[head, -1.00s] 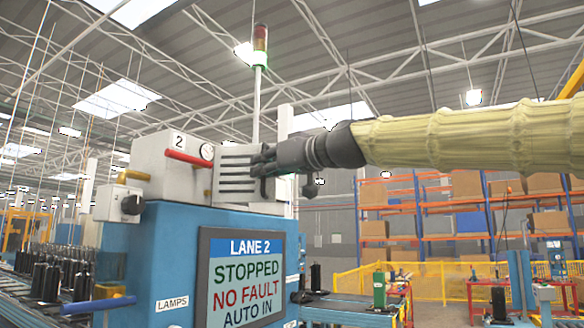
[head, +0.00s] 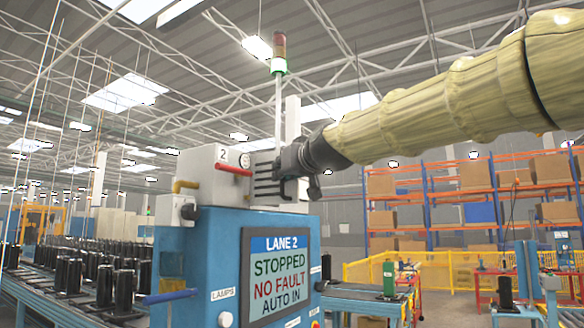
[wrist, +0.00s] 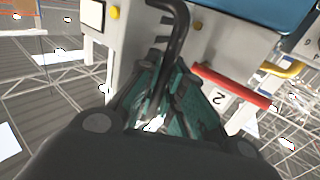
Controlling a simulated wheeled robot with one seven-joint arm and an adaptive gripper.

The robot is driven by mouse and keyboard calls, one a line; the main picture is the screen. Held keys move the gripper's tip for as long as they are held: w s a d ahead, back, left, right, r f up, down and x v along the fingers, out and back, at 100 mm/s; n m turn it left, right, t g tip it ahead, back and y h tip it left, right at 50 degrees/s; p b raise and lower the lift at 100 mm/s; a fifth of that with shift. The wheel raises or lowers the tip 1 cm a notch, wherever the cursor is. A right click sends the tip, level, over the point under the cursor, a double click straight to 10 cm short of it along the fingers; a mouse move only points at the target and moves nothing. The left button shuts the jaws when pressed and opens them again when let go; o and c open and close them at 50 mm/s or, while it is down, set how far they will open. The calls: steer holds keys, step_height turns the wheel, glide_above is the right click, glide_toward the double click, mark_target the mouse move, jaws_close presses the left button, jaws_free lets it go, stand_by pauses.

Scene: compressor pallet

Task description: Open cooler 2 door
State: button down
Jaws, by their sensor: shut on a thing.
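The cooler 2 housing (head: 205,182) is a pale grey box marked "2" on top of the blue lane 2 cabinet. Its slotted grey panel (head: 266,172), apparently the door, faces right, partly hidden behind my gripper (head: 284,168). In the wrist view, my gripper (wrist: 165,80) has its teal-padded fingers around a bent black handle (wrist: 182,22) in front of the pale housing, and is shut on it. Whether the door stands ajar cannot be told.
A red bar (head: 233,170) and a yellow pipe (head: 184,186) stick out of the housing. The screen (head: 279,278) reads "LANE 2 STOPPED NO FAULT AUTO IN". Black cylinders (head: 105,284) stand on the conveyor at left.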

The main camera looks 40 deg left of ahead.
steer(key=shift+s+r, duration=0.2)
steer(key=shift+r, duration=0.15)
steer(key=shift+w+d+t, duration=0.1)
steer(key=shift+w+t, duration=0.15)
steer(key=shift+t, duration=0.05)
steer(key=c, duration=1.8)
jaws_free()
steer(key=shift+f, duration=0.1)
steer(key=shift+s, duration=0.1)
steer(key=shift+d+f, duration=0.15)
steer(key=v, duration=1.2)
steer(key=shift+r, duration=0.3)
steer(key=shift+f, duration=0.1)
